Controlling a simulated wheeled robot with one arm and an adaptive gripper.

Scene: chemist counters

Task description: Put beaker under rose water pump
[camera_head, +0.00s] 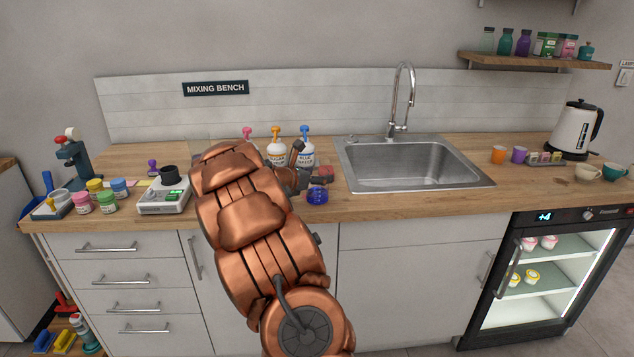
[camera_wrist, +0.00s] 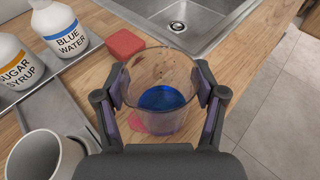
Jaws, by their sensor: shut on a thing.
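A clear beaker with blue in its bottom (camera_wrist: 160,92) is between the two fingers of my gripper (camera_wrist: 160,95) in the wrist view. The fingers are shut on its sides. In the head view the blue of the beaker (camera_head: 317,196) shows near the counter's front edge, beside my gripper (camera_head: 315,181). I cannot tell whether its base touches the counter. A pink pump top (camera_head: 247,132) stands at the back, left of the sugar syrup pump bottle (camera_head: 276,150) and the blue water pump bottle (camera_head: 305,150). My arm hides the pink pump's bottle and label.
A red sponge (camera_wrist: 125,43) lies close behind the beaker. A grey cup (camera_wrist: 45,155) stands at lower left in the wrist view. The sink (camera_head: 415,165) is to the right. A scale (camera_head: 163,197) and several small jars are at the left. A pink stain (camera_wrist: 135,123) shows beside the beaker.

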